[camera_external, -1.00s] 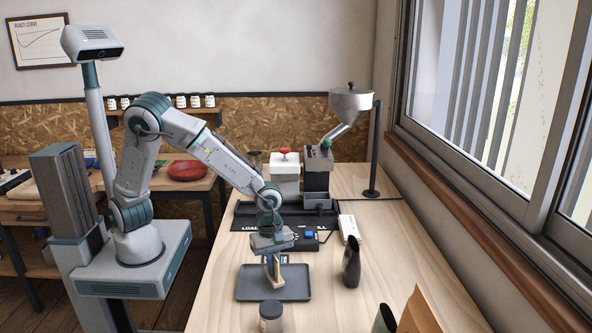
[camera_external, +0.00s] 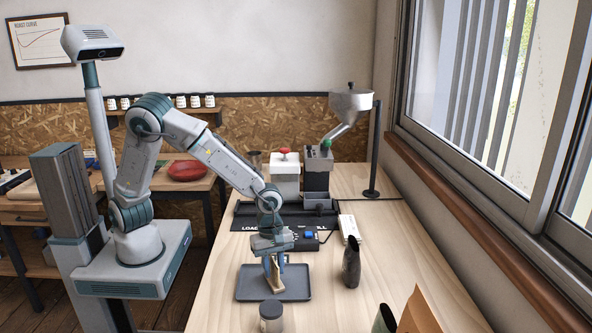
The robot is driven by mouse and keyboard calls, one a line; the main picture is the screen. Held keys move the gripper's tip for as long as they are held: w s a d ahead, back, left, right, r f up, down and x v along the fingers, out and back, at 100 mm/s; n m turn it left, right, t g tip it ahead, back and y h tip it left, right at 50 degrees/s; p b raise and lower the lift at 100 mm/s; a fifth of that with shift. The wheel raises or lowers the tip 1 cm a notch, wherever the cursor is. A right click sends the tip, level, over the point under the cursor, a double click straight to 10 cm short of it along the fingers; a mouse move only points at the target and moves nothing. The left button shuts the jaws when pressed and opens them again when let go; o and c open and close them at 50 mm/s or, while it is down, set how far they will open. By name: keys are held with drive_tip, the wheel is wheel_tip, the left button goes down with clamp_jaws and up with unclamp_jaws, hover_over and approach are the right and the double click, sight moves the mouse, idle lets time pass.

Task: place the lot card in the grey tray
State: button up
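The grey tray (camera_external: 245,288) lies flat on the wooden counter, below my gripper. My gripper (camera_external: 273,263) points down over the middle of the tray. It appears shut on the lot card (camera_external: 276,280), a thin beige piece that hangs below the fingers, on edge and slightly tilted. The card's lower end is at or just above the tray floor; I cannot tell whether it touches. The fingers partly hide the card's upper part.
A lidded jar (camera_external: 271,317) stands just in front of the tray. A dark bottle-like vessel (camera_external: 351,262) stands to its right. Behind are a black mat (camera_external: 245,221), a blue-buttoned device (camera_external: 309,236) and a white box (camera_external: 349,228). Counter between tray and dark vessel is clear.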

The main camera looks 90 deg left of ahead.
drive_tip(key=r, duration=0.6)
drive_tip(key=a+r, duration=0.1)
drive_tip(key=r, duration=0.3)
drive_tip(key=shift+s, duration=0.25)
drive_tip(key=shift+s+a+r, duration=0.15)
drive_tip(key=shift+a+r, duration=0.1)
drive_tip(key=shift+r, duration=0.25)
drive_tip(key=s+a+r+m, duration=0.1)
drive_tip(key=s+a+m, duration=0.3)
drive_tip(key=s+m, duration=0.3)
drive_tip(key=s+a+r+m+t, duration=0.1)
drive_tip(key=s+a+r+m, duration=0.1)
drive_tip(key=s+m, duration=0.5)
drive_tip(key=s+a+r+m+t+y, duration=0.1)
drive_tip(key=s+a+r+m, duration=0.1)
drive_tip(key=s+a+m, duration=0.3)
drive_tip(key=s+m, duration=0.2)
drive_tip(key=m, duration=0.1)
drive_tip(key=shift+s+a+m, duration=0.25)
drive_tip(key=shift+a+m, duration=0.05)
drive_tip(key=shift+a, duration=0.05)
